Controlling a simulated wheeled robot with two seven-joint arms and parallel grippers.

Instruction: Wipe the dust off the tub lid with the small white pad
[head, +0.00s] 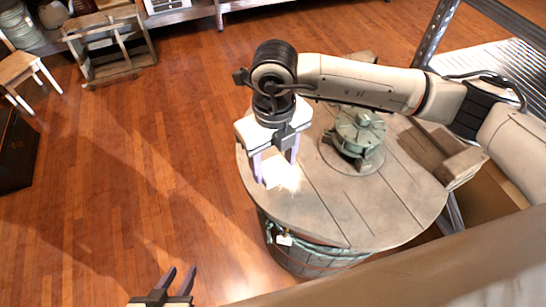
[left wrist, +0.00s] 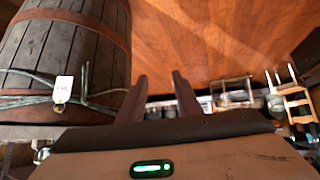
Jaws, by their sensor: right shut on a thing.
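The round wooden tub lid (head: 335,215) lies on top of the dark staved tub (head: 310,260). The tub also shows in the left wrist view (left wrist: 75,50). My right gripper (head: 276,172) points down over the lid's left part. It is shut on the small white pad (head: 272,179), which is at the lid surface; whether it touches is hard to tell. A bright glare sits beside the pad. Dust is not clearly distinguishable from the grey-brown wood. My left gripper (head: 180,278) is empty and open, low over the floor left of the tub; its fingers show in the left wrist view (left wrist: 160,90).
A green metal device (head: 360,135) on a round base stands on the lid's back part. A wooden block (head: 455,165) is at the lid's right edge. A white tag (head: 284,240) hangs on the tub. The floor (head: 130,170) to the left is clear.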

